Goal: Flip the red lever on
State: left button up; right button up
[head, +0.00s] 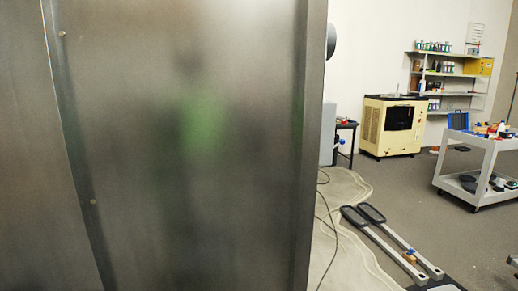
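No red lever can be made out in the head view. A large brushed-metal panel (190,150) fills the left and middle of the view at close range and hides what is behind it. A faint green blur shows on its surface. Neither of my grippers is in view.
Two long grey bars with dark ends (385,240) lie on the floor at right, near a cable. A white cart (465,167) carries several items. A cream machine (371,125) and wall shelves (435,82) stand at the back. Grey floor (400,185) between them is open.

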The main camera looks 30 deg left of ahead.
aim_at(344, 122)
jog(key=i+z, duration=0.45)
jog(key=i, duration=1.75)
jog(key=i+j+u, duration=0.15)
jog(key=i+u, duration=0.8)
jog(key=i+l+u, duration=0.15)
jog(key=i+u, duration=0.35)
jog(key=i+l+u, duration=0.3)
jog(key=u, duration=0.15)
jog(key=i+u, duration=0.2)
jog(key=u, duration=0.2)
jog(key=i+u, duration=0.2)
jog(key=u, duration=0.25)
jog(key=i+l+u, duration=0.15)
jog(key=u, duration=0.25)
jog(key=i+l+u, duration=0.15)
jog(key=u, duration=0.25)
jog(key=i+l+u, duration=0.1)
jog(key=l+u, duration=0.3)
jog(key=i+l+u, duration=0.15)
jog(key=u, duration=0.35)
jog(key=i+l+u, duration=0.25)
jog(key=u, duration=0.25)
jog(key=i+l+u, duration=0.1)
jog(key=l+u, duration=0.2)
jog(key=u, duration=0.15)
jog(key=i+l+u, duration=0.1)
jog(key=l+u, duration=0.25)
jog(key=u, duration=1.5)
